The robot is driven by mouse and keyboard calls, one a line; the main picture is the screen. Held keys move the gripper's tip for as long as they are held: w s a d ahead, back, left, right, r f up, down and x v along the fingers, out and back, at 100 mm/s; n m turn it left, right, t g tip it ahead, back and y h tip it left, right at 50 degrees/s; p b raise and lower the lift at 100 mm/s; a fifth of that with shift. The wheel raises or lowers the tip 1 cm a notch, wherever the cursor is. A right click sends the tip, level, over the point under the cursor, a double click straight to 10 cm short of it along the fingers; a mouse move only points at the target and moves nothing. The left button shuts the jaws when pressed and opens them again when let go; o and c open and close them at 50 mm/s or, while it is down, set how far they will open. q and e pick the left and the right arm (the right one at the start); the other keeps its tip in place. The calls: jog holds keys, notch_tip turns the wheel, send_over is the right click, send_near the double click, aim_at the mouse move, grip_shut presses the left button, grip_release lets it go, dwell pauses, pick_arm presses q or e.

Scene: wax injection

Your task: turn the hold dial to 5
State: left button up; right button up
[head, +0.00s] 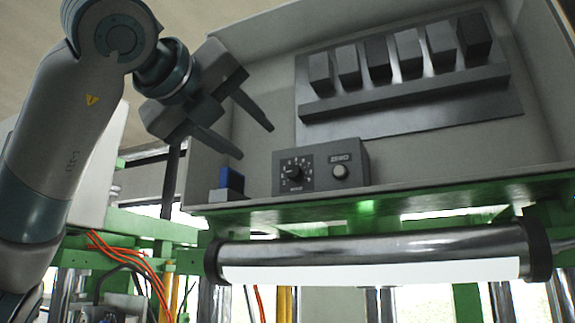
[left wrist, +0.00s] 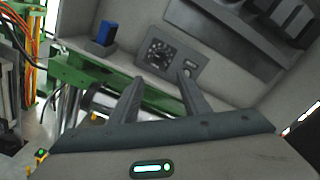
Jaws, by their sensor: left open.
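The hold dial (head: 293,172) is a black knob with a white tick scale on the dark front of a small grey control box (head: 357,153). It also shows in the left wrist view (left wrist: 158,56), beyond the fingertips. The number that the dial points to is too small to read. A ZERO knob (head: 340,171) sits to its right on the same box. My left gripper (head: 257,142) is open and empty, up and to the left of the dial and apart from it. In the left wrist view its two fingers (left wrist: 160,80) reach toward the box. My right gripper is not in view.
A blue block in a dark holder (head: 231,181) stands left of the control box. A rack with several dark blocks (head: 405,88) is above it on the back panel. A green ledge (head: 400,203) and a metal roller (head: 380,247) run below. Orange cables (head: 130,255) hang at the lower left.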

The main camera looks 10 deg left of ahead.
aim_at(293, 172)
pick_arm(q)
jog(key=w+d+p, duration=0.1)
jog(key=w+p, duration=0.1)
jog(key=w, duration=0.3)
jog(key=w+d+p, duration=0.1)
jog(key=w+p, duration=0.2)
jog(key=w, duration=0.1)
jog(key=w+d+p, duration=0.1)
jog(key=w+p, duration=0.2)
jog(key=w, duration=0.2)
jog(key=shift+w+r, duration=0.1)
jog(key=shift+w, duration=0.25)
jog(key=shift+w+d+p, duration=0.1)
jog(key=shift+w+p, duration=0.2)
jog(key=shift+w, duration=0.35)
jog(key=shift+f, duration=0.2)
jog(key=c, duration=1.1)
